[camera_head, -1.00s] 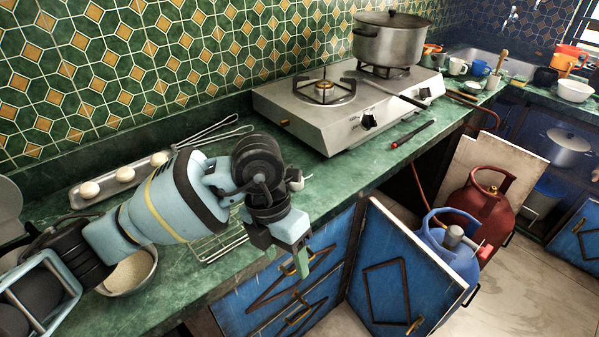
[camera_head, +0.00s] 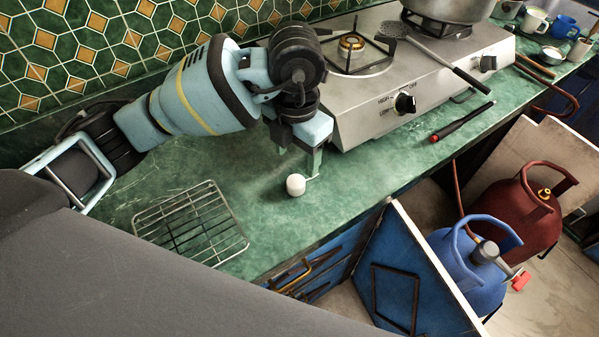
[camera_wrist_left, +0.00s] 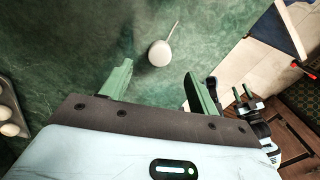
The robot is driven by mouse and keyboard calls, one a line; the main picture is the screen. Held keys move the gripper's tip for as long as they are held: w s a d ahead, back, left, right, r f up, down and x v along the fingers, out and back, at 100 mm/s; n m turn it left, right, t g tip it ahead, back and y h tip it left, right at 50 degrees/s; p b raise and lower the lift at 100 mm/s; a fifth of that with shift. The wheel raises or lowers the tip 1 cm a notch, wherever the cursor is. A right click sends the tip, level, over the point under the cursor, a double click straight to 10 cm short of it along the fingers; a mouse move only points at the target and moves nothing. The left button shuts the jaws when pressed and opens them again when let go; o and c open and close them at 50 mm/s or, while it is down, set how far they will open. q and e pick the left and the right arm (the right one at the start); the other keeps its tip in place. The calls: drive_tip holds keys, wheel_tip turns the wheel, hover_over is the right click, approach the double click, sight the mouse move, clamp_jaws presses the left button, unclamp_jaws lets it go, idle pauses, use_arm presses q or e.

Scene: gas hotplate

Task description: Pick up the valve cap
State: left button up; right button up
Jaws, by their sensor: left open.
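The valve cap (camera_head: 295,184), a small white rounded piece with a thin pale strap, lies on the green counter in front of the hotplate. It also shows in the left wrist view (camera_wrist_left: 160,53), just beyond the fingertips and roughly between them. My left gripper (camera_head: 299,159) is open and empty, pointing down just behind the cap; I see no contact. Its two green fingers stand apart on either side in the left wrist view (camera_wrist_left: 158,78). What looks like my right gripper (camera_wrist_left: 246,97) shows small at the right there; its jaw state is unclear.
The hotplate (camera_head: 350,98) stands behind and right of the cap. A wire rack (camera_head: 190,222) lies to the left. A red-and-black tool (camera_head: 462,121) lies at the right. The counter's front edge is close to the cap. A blue gas bottle (camera_head: 465,265) stands below.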

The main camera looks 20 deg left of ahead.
sight(297, 179)
use_arm(q)
drive_tip(key=shift+s+f, duration=0.2)
drive_tip(key=shift+f, duration=0.4)
drive_tip(key=shift+w+f, duration=0.15)
drive_tip(key=shift+f, duration=3.15)
drive_tip(key=shift+c, duration=0.2)
drive_tip(key=c, duration=1)
